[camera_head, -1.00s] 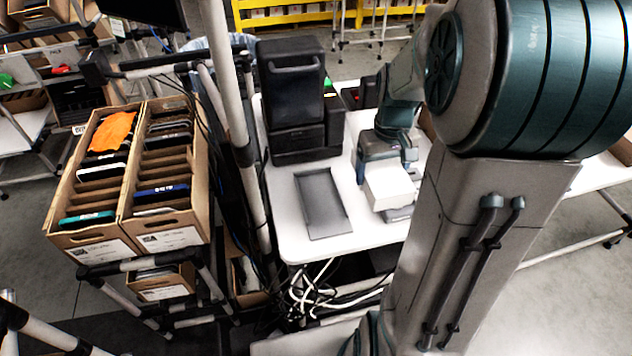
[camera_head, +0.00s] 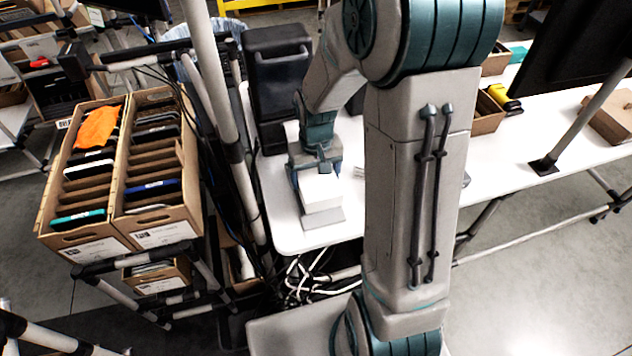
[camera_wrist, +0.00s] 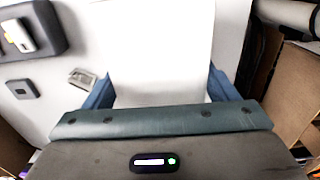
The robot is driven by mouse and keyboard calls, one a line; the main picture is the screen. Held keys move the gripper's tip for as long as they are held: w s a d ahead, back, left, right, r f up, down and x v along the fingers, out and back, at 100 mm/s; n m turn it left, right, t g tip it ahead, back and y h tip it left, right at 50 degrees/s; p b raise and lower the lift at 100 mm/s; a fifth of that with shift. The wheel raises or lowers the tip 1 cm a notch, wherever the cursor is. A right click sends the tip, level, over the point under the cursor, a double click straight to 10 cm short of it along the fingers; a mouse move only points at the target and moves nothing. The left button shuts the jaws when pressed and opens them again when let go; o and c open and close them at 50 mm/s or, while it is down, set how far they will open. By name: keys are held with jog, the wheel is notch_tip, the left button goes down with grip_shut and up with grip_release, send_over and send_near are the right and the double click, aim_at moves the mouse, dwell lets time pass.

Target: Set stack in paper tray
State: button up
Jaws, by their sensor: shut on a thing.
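A white paper stack (camera_head: 320,191) is held in my gripper (camera_head: 317,176), with the blue fingers on either side of it. In the wrist view the stack (camera_wrist: 160,45) fills the space between the two blue fingers (camera_wrist: 162,88). The grey paper tray (camera_head: 324,218) lies on the white table, and its near end shows just below the stack in the head view. The rest of the tray is hidden behind the stack and my gripper. I cannot tell whether the stack touches the tray.
A black printer-like machine (camera_head: 277,85) stands behind the tray. Cartons of upright items (camera_head: 152,225) are at the left, beyond a metal post. A monitor (camera_head: 575,55) and a small carton (camera_head: 487,112) are at the right. White table is clear near the tray's right.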

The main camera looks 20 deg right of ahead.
aim_at(316, 184)
notch_tip(316, 184, down, 3)
jog(key=shift+f, duration=0.2)
jog(key=shift+f+b, duration=0.35)
jog(key=shift+f, duration=0.25)
jog(key=shift+f, duration=0.1)
jog(key=o, duration=1.2)
jog(key=shift+o, duration=0.2)
